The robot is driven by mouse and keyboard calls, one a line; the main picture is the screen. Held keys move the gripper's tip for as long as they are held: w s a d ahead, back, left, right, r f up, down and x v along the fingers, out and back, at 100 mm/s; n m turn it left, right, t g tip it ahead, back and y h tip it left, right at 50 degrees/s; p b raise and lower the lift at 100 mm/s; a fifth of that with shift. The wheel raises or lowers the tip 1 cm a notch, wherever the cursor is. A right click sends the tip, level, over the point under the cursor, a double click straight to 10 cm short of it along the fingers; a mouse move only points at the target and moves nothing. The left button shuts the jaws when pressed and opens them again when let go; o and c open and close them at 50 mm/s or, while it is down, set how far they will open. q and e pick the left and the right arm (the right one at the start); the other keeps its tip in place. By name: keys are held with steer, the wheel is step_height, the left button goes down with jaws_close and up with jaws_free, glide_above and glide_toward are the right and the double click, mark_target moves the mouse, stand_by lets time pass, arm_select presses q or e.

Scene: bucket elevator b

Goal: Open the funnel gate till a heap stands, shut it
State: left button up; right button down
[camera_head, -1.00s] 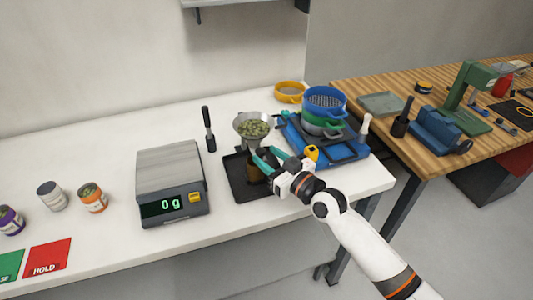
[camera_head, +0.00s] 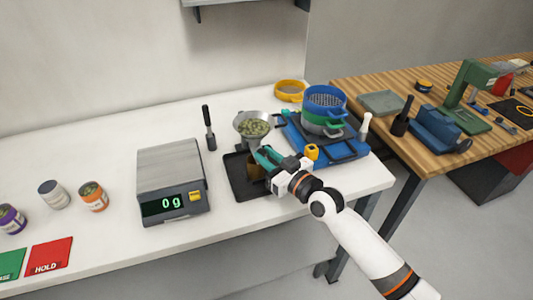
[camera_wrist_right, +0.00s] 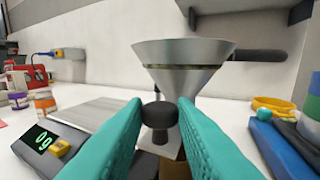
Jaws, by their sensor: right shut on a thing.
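The metal funnel (camera_head: 252,120) holds green-grey bits and stands over a black tray (camera_head: 240,188). It also shows large in the right wrist view (camera_wrist_right: 182,62), with a dark gate knob (camera_wrist_right: 159,114) below its cone. My right gripper (camera_head: 262,156) has teal fingers and reaches in from the right under the funnel. In the right wrist view its fingers (camera_wrist_right: 159,118) are shut on the knob, one on each side. A brown block-like part (camera_head: 254,168) shows below the funnel, partly hidden by the gripper. No heap is visible on the tray. My left gripper is not in view.
A scale (camera_head: 172,182) reading 0 g stands left of the tray. A black-handled tool (camera_head: 208,128) is behind it. A blue machine with stacked sieves (camera_head: 325,105) is close on the right. Several jars and a red HOLD card (camera_head: 47,257) are at the left.

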steer(key=shift+s+d, duration=0.3)
steer(key=shift+s, duration=0.55)
steer(key=c, duration=1.2)
jaws_free()
steer(key=shift+w, duration=0.1)
steer(key=b+v, duration=0.2)
steer(key=v, duration=1)
steer(key=shift+b, duration=0.3)
